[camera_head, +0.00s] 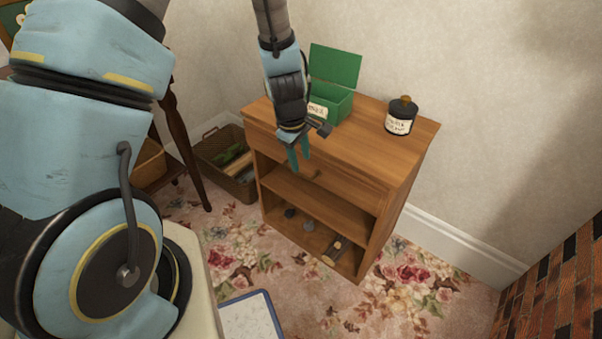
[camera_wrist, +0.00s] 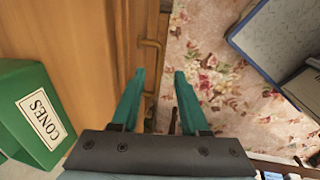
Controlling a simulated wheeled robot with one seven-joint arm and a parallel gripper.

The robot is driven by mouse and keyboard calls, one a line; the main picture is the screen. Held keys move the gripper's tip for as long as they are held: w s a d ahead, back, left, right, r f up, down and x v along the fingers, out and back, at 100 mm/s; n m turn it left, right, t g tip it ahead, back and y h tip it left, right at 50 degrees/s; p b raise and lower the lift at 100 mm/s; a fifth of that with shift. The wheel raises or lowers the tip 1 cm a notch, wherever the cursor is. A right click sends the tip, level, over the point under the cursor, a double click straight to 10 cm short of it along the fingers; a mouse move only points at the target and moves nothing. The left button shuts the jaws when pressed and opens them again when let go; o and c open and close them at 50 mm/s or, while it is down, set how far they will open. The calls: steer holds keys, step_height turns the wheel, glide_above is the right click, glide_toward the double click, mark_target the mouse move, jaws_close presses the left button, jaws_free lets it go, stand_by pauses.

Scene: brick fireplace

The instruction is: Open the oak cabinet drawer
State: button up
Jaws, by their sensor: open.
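The oak cabinet (camera_head: 399,200) stands against the wall. Its drawer (camera_head: 345,183) is the band under the top and looks shut. A small bar handle (camera_wrist: 151,44) juts from the drawer front in the wrist view. My gripper (camera_head: 299,157) is open and empty, pointing down at the front edge of the cabinet. In the wrist view its teal fingers (camera_wrist: 159,74) are spread, with the handle just beyond the left fingertip. The handle seems to run into the gap between the fingers. I cannot tell whether a finger touches it.
An open green box (camera_head: 334,104) and a dark lidded jar (camera_head: 401,117) stand on the cabinet top. Small objects lie on the lower shelf. A wicker basket (camera_head: 220,158) stands left of the cabinet. A blue-rimmed tray (camera_head: 249,316) lies in front; floral carpet surrounds it.

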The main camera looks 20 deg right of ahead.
mark_target(303, 175)
steer(key=f, duration=0.3)
steer(key=d+f, duration=0.1)
steer(key=f, duration=0.1)
steer(key=shift+w+f, duration=0.3)
steer(key=shift+f, duration=0.05)
steer(key=shift+c, duration=0.2)
jaws_close()
stand_by(1.0)
